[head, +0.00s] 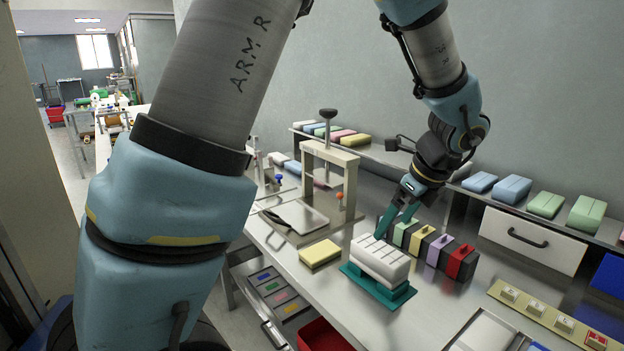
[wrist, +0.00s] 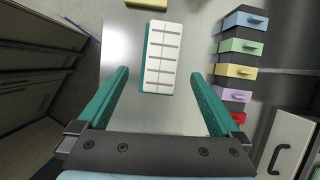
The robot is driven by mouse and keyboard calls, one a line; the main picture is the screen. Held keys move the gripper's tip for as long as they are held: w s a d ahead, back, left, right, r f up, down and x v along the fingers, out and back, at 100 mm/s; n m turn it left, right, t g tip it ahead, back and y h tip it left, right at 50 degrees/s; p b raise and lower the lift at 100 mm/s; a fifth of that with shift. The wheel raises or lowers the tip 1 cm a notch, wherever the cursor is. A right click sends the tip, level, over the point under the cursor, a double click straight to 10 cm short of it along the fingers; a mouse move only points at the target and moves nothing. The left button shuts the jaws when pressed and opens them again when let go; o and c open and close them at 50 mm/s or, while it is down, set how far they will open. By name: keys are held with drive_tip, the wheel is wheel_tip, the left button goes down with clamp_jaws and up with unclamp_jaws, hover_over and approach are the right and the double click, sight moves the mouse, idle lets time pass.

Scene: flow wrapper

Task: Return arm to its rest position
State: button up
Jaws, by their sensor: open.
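My gripper (head: 396,222) is at the end of my arm, over the steel bench in the head view. Its teal fingers are spread apart with nothing between them in the wrist view (wrist: 160,95). A white block with grooves across its top (head: 380,259) sits on a teal stand (head: 377,289) on the bench. In the wrist view the white block (wrist: 162,58) lies just ahead of the fingertips, between their lines. In the head view the fingers are behind and above the block; I cannot tell the exact gap.
A row of colored drawer-like blocks (head: 437,250) stands close to the right of my gripper. A yellow block (head: 320,253) lies to the left. A press frame (head: 329,170) stands behind it. A shelf with soft-colored blocks (head: 545,204) runs along the wall. A red bin (head: 322,336) is below the bench.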

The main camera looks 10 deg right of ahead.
drive_tip(key=a+f+n+g+h, duration=0.2)
drive_tip(key=a+n, duration=2.6)
drive_tip(key=a, duration=0.3)
drive_tip(key=shift+s+a+n, duration=0.3)
drive_tip(key=shift+s, duration=0.05)
